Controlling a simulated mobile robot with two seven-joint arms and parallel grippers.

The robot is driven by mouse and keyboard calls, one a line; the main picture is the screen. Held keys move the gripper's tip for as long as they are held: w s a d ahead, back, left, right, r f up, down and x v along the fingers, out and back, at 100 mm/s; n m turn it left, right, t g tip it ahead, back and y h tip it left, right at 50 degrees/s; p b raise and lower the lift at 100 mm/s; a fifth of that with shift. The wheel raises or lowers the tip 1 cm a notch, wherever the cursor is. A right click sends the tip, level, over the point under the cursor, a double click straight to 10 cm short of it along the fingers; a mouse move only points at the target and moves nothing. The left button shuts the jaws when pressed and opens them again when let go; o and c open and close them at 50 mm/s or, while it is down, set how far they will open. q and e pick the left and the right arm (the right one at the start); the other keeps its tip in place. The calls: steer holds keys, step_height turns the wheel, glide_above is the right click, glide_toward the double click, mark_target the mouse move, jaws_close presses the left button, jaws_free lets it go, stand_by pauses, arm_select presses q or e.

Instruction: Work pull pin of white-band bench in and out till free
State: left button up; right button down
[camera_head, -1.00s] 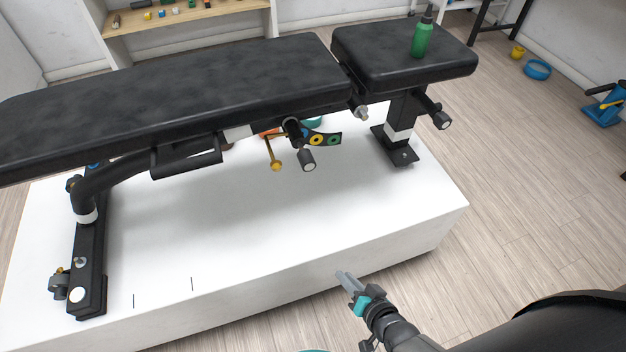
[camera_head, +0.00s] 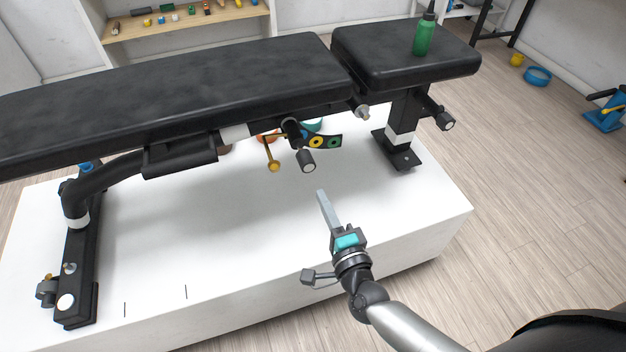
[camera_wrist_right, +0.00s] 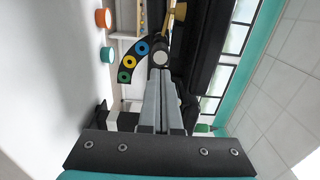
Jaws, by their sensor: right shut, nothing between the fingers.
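The black padded bench (camera_head: 180,92) has white bands (camera_head: 398,134) on its legs and stands on a white platform. Under its pad, a black pull pin knob (camera_head: 307,160) with a pale round end sticks out beside a curved plate (camera_head: 333,141) with coloured rings. My right gripper (camera_head: 321,194) is shut and empty, its fingertips a little below the knob in the head view. In the right wrist view, the shut fingers (camera_wrist_right: 160,75) point at the knob's pale end (camera_wrist_right: 160,58); I cannot tell if they touch. My left gripper is not in view.
A brass-coloured rod with a round end (camera_head: 272,163) hangs just left of the knob. A green bottle (camera_head: 424,36) stands on the bench seat. Orange and teal round items (camera_wrist_right: 103,18) show in the wrist view.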

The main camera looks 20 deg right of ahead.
mark_target(308, 168)
steer(key=w+b, duration=0.1)
steer(key=w, duration=0.4)
steer(key=shift+w+a, duration=0.1)
steer(key=shift+w, duration=0.1)
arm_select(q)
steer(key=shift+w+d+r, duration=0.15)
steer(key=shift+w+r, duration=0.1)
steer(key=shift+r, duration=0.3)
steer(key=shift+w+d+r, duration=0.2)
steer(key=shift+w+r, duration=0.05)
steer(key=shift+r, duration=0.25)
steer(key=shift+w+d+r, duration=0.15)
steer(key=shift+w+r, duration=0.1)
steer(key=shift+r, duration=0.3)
arm_select(e)
steer(key=shift+w, duration=0.65)
